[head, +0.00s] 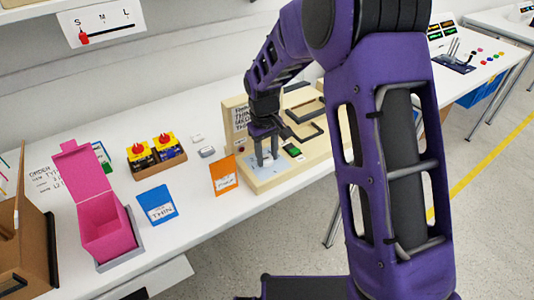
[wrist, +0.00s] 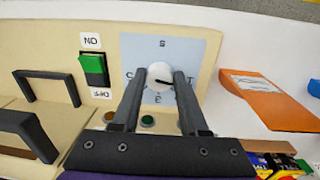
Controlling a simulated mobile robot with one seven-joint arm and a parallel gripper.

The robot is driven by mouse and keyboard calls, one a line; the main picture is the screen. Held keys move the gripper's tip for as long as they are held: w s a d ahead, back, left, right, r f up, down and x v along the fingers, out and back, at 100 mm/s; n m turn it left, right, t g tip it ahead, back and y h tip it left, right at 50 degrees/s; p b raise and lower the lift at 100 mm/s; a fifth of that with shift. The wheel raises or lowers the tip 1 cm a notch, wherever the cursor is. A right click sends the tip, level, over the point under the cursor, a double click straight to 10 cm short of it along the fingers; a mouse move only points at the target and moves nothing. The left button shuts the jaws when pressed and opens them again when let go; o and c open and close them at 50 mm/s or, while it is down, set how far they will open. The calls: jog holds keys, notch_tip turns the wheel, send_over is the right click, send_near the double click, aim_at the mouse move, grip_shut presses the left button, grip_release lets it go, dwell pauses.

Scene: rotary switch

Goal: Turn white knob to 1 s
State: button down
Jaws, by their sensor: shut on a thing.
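The white knob (wrist: 158,76) sits on a pale blue dial plate (wrist: 196,48) in the wrist view. A dark pointer line on it runs toward the right finger. A mark like an upside-down 5 stands above the knob and a 3 below it; the side marks are partly covered by the fingers. My gripper (wrist: 160,80) is shut on the knob, one finger on each side. In the head view my gripper (head: 267,160) points down at the cream panel (head: 285,175), and the knob is too small to make out there.
A green switch (wrist: 93,66) marked ON and OFF and dark handles (wrist: 46,86) are beside the plate. An orange card (head: 224,174) stands left of the panel in the head view. A blue card (head: 158,205) and a pink box (head: 101,222) are farther left.

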jog(key=shift+n, duration=0.3)
dwell(0.4)
jog(key=shift+c, duration=2.2)
grip_release()
notch_tip(320, 180, up, 17)
jog(key=p, duration=0.2)
jog(key=shift+s+a+r, duration=0.15)
jog(key=shift+s+a, duration=0.15)
jog(key=shift+a, duration=0.15)
